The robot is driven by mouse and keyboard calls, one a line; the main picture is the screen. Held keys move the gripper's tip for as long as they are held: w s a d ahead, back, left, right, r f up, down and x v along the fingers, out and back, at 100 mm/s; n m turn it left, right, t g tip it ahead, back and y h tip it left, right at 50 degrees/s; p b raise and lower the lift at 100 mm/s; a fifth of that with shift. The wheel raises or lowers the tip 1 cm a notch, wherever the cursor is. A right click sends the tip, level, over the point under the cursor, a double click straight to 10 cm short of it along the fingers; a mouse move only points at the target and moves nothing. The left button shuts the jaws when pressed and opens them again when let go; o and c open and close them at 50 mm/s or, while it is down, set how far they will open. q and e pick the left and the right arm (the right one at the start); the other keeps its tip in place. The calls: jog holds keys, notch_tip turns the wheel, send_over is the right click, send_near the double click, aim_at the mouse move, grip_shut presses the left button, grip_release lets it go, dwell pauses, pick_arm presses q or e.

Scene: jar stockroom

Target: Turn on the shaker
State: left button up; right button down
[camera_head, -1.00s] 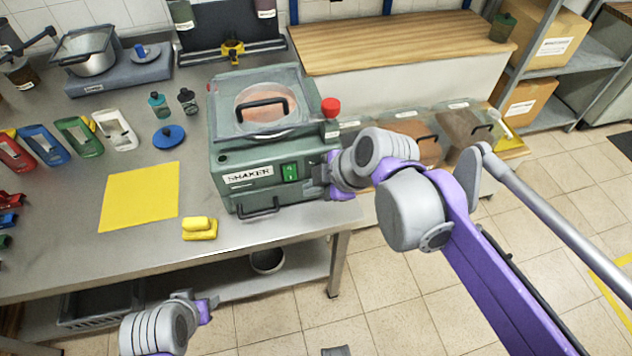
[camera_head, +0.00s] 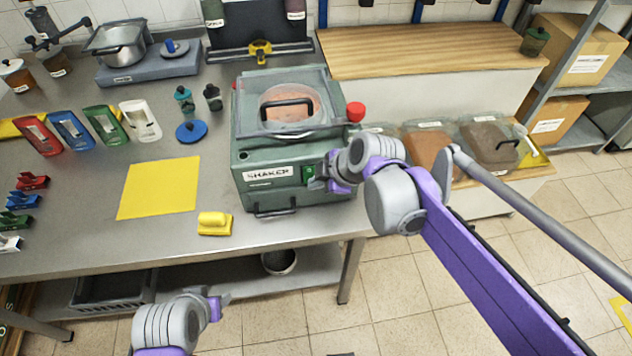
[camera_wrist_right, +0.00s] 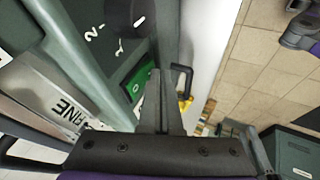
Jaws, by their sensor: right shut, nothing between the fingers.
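The shaker (camera_head: 290,150) is a green-grey machine with a clear lid, standing on the steel bench. Its front has a SHAKER label and a green switch (camera_head: 309,173) near the right corner. My right gripper (camera_head: 326,172) is shut and empty, with its tips right at the switch and partly covering it. In the right wrist view the green switch (camera_wrist_right: 136,86) lies just left of my closed fingers (camera_wrist_right: 158,84); I cannot tell whether they touch. My left gripper (camera_head: 222,299) is low in front of the bench, away from the shaker; its jaw opening is unclear.
A red knob (camera_head: 355,111) stands at the shaker's right side, and a front handle (camera_head: 275,211) is below the label. A yellow mat (camera_head: 158,188) and yellow block (camera_head: 214,223) lie to the left. Clear-lidded bins (camera_head: 490,145) stand right of the bench.

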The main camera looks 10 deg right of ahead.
jog(key=shift+w+f+t, duration=0.1)
jog(key=shift+w+t, duration=0.1)
jog(key=shift+t, duration=0.2)
